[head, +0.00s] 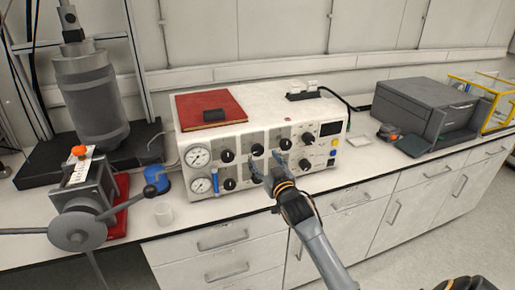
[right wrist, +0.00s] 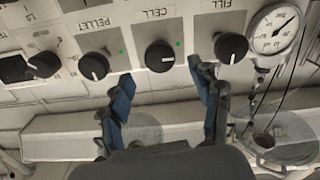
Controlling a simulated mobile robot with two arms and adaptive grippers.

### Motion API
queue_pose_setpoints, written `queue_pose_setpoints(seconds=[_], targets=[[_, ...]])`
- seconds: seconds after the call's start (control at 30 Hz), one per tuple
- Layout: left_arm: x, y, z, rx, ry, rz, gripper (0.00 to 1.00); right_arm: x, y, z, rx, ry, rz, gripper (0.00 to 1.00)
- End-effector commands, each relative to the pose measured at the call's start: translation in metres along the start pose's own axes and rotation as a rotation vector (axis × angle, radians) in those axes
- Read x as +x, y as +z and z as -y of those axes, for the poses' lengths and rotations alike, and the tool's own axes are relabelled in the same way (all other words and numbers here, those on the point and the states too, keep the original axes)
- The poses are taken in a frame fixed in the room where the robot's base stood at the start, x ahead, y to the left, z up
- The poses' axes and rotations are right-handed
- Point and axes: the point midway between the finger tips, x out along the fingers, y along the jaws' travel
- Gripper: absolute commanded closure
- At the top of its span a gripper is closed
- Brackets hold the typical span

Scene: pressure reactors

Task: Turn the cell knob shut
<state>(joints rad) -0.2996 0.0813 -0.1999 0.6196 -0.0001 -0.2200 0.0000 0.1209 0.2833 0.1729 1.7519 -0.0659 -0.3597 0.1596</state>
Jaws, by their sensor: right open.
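The cell knob (right wrist: 160,56) is a round black knob with a white pointer mark, on the white front panel next to the CELL label in the right wrist view. My right gripper (right wrist: 163,90) is open and empty. Its two blue-tipped fingers lie apart, either side of the knob's column in that view; I see no contact with the knob. In the head view my right gripper (head: 267,168) reaches the front of the white control unit (head: 242,143) from below and hides part of its knobs, so I cannot tell the cell knob there. My left gripper is not in view.
The fill knob (right wrist: 231,47) and pellet knob (right wrist: 93,66) flank the cell knob. A gauge (right wrist: 273,30) is beyond the fill knob. In the head view a red book (head: 210,105) lies on the unit.

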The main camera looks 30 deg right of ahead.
Motion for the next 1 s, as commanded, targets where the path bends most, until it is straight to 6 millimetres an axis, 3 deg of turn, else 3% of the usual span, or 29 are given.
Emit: queue_pose_setpoints(seconds=[0.2,0.4,0.83,1.0], targets=[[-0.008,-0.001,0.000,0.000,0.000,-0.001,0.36,0.038,-0.002,0.000,0.001,0.000,0.001,0.36],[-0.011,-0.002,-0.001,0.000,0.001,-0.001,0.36,0.058,-0.001,0.000,0.001,0.000,0.000,0.36],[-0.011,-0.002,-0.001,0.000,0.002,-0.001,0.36,0.065,0.001,0.000,0.000,-0.001,0.001,0.36],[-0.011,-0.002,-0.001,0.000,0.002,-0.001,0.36,0.065,0.001,0.000,0.000,-0.001,0.001,0.71]])
